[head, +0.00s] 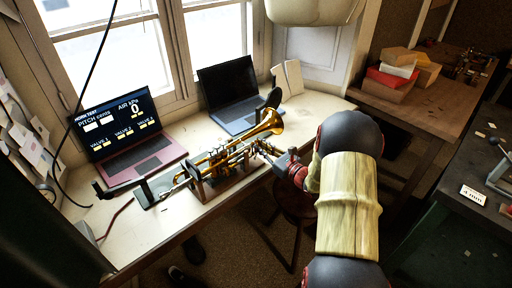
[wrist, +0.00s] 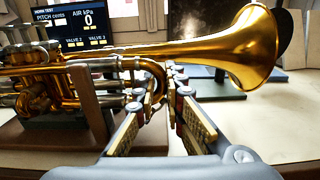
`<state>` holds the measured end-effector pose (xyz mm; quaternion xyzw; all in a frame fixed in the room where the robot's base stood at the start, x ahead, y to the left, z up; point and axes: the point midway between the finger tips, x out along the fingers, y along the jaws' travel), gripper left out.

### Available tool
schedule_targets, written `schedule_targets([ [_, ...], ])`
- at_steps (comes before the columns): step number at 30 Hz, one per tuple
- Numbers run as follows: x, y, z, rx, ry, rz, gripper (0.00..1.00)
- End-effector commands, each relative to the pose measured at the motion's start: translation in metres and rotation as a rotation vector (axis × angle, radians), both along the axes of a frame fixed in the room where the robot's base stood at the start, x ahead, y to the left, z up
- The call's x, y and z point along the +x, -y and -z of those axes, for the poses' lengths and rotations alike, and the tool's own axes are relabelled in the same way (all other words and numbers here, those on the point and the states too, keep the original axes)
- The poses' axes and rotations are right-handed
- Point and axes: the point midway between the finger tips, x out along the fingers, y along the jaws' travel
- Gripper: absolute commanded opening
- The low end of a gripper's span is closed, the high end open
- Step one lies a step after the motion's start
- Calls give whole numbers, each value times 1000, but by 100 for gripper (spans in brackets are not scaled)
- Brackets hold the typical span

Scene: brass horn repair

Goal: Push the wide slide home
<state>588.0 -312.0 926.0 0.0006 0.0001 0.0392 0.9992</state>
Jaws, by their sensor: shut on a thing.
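The brass horn (head: 232,153) lies in a wooden cradle (head: 231,187) on the bench, its bell pointing right and toward the window. In the wrist view the bell (wrist: 232,50) fills the upper right. A curved brass slide bow (wrist: 157,69), which looks like the wide slide, joins silver tubes (wrist: 112,63) running left into the horn. My gripper (wrist: 166,88) is shut on this bow, a finger on each side. In the head view my gripper (head: 272,153) is at the horn's right end. The fingers hide part of the bow, and I cannot tell how far the slide is in.
A laptop (head: 122,128) with pitch and air readings stands at the left, the air showing 0. A dark laptop (head: 232,95) stands behind the horn. A cradle upright (wrist: 91,104) is left of my fingers. A side table (head: 420,110) with coloured boxes is at the right.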

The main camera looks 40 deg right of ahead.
Motion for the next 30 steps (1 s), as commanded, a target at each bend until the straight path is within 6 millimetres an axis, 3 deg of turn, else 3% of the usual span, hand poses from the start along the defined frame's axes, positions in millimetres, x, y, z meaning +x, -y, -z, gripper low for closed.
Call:
schedule_targets([
  [12, 0, 0, 0, 0, 0, 0, 32],
  [22, -2, 0, 0, 0, -1, 0, 32],
  [26, -14, 2, 0, 0, -1, 3, 32],
  [30, -40, 5, 0, -1, 0, 5, 32],
])
